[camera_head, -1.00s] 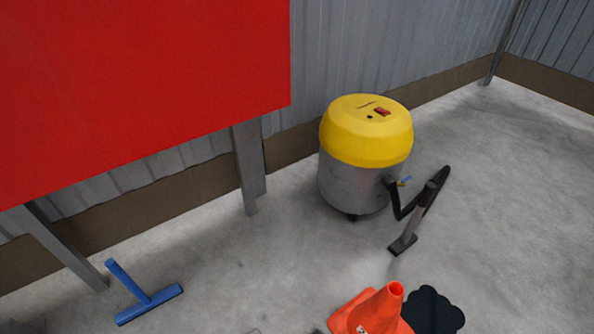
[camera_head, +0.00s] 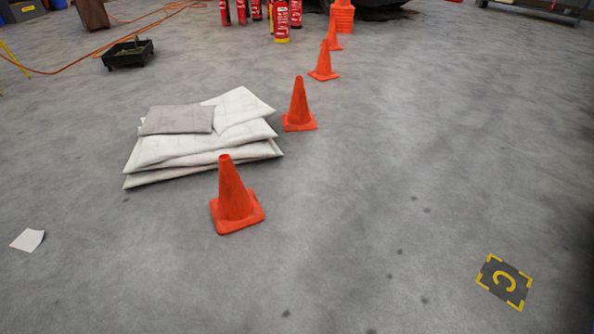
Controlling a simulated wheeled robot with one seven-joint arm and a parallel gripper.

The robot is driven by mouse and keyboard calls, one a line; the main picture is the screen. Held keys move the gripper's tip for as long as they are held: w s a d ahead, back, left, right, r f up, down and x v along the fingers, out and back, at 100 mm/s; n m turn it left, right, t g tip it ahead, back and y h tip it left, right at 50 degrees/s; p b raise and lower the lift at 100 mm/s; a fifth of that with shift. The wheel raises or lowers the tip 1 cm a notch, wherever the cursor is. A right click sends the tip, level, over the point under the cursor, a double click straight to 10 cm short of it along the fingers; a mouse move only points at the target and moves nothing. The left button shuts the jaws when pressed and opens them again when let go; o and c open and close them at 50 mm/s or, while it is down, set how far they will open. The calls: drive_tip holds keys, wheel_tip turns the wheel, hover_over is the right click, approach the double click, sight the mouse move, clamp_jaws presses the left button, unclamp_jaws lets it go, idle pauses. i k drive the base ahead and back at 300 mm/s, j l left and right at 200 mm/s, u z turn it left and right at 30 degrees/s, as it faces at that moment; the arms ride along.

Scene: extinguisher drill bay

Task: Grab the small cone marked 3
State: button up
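Several small orange cones stand in a line on the concrete floor. The nearest cone (camera_head: 235,197) is left of centre, in front of the white pads. A second cone (camera_head: 299,108) stands behind it, at the right edge of the pads. A third cone (camera_head: 323,64) and a farther cone (camera_head: 334,36) stand beyond, toward the top. I can make out no number on any of them, so I cannot tell which is marked 3. My gripper is not in view.
A stack of white pads (camera_head: 165,150) lies left of the cones. Red extinguishers (camera_head: 281,22) and stacked orange cones (camera_head: 343,18) are at the back. A black tray (camera_head: 127,53) and orange hose (camera_head: 75,68) are at upper left. A floor marker "C" (camera_head: 504,283) lies right; the floor around it is clear.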

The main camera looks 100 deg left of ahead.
sight(236, 207)
drive_tip(key=u, duration=3)
drive_tip(key=i, duration=1.1)
